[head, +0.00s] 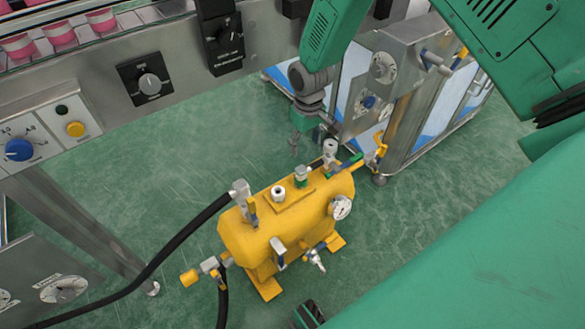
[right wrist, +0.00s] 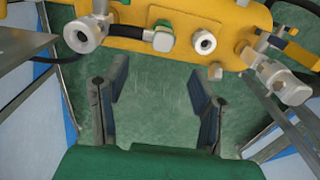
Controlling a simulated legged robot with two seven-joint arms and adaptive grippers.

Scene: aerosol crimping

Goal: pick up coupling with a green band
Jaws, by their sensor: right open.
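The coupling with a green band (head: 301,176) stands upright on top of the yellow tank (head: 250,240). It has a pale top. It also shows near the top of the right wrist view as a green piece (right wrist: 163,36). My right gripper (head: 311,138) is just behind the tank in the head view, apart from the coupling. In the right wrist view its two fingers (right wrist: 158,102) are spread wide with only green floor between them, and the coupling lies beyond their tips. My left gripper cannot be made out.
A white fitting (head: 278,193) stands beside the coupling, and a grey fitting (head: 330,150) is on its other side. A black hose (head: 165,250) runs from the tank's left. A metal cabinet (head: 400,100) stands behind at right. Green floor (head: 190,150) lies open around the tank.

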